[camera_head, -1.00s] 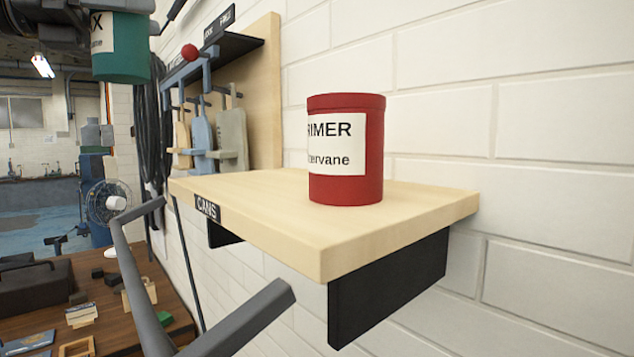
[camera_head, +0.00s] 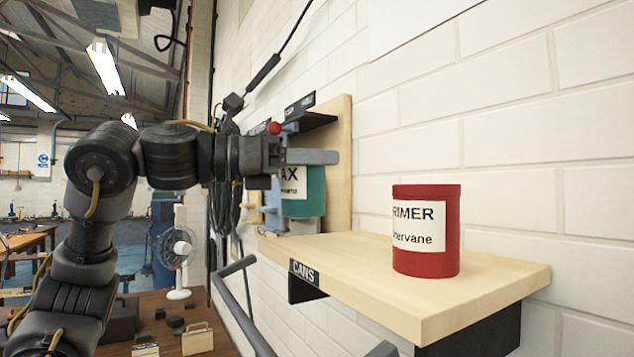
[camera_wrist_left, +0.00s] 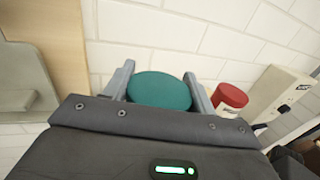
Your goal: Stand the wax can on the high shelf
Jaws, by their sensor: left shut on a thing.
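The wax can (camera_head: 303,190) is teal-green with a white label. My left gripper (camera_head: 308,157) is shut on it near its top, and the can looks upright. In the left wrist view the can's round green top (camera_wrist_left: 159,91) sits between the two grey fingers. The wooden shelf (camera_head: 345,262) with a "CANS" sign is on the wall. In the head view the can appears at the shelf's far left end; I cannot tell whether it is over the shelf. A red primer can (camera_head: 425,250) stands on the shelf. My right gripper is not in view.
The red can also shows in the left wrist view (camera_wrist_left: 230,96), right of the green can. A wooden tool board (camera_head: 338,160) is behind the held can. The shelf top between the board and the red can is bare. A workbench (camera_head: 155,325) is lower left.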

